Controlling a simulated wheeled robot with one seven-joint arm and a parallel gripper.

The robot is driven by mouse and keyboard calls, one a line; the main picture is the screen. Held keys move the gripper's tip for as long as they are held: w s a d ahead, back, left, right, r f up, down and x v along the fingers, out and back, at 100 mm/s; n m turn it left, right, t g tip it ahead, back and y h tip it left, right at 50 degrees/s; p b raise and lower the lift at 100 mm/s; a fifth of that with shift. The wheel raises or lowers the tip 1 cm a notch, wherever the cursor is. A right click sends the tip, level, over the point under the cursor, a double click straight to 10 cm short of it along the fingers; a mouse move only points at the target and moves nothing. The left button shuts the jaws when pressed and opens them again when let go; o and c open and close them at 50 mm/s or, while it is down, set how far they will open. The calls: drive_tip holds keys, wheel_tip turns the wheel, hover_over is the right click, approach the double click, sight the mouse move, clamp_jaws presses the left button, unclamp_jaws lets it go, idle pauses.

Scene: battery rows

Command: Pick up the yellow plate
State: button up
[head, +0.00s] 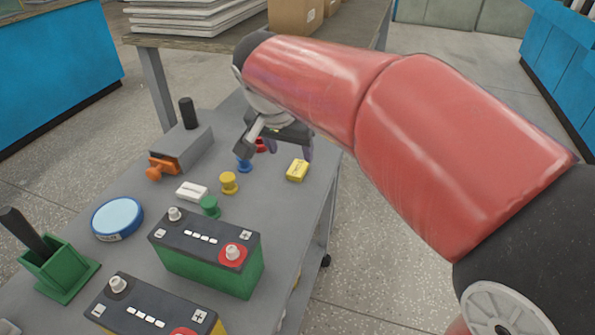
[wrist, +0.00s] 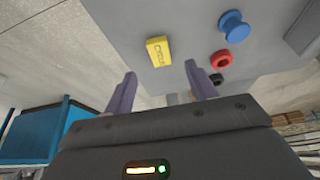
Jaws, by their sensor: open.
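The yellow plate (head: 297,170) is a small block lying flat near the right edge of the grey table. In the wrist view, the yellow plate (wrist: 158,51) shows dark lettering and lies just beyond the fingertips, roughly in line with the gap between them. My gripper (head: 280,150) is above the table's far right part, beside and behind the plate in the head view. In the wrist view, the two purple-grey fingers of my gripper (wrist: 160,72) are apart with nothing between them. My arm hides part of the far table edge.
A red spool (wrist: 221,59) and a blue spool (wrist: 234,28) stand near the plate. A yellow spool (head: 228,183), a green spool (head: 209,207) and a white plate (head: 191,192) are left of it. Batteries (head: 205,254) fill the near table. The table edge is close on the plate's right.

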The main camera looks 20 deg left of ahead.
sight(298, 168)
drive_tip(key=b+x, duration=0.1)
drive_tip(key=x, duration=0.6)
drive_tip(key=shift+w+d, duration=0.15)
drive_tip(key=shift+w, duration=0.05)
drive_tip(key=c, duration=1.1)
drive_tip(key=shift+o, duration=0.2)
drive_tip(key=shift+r, duration=0.15)
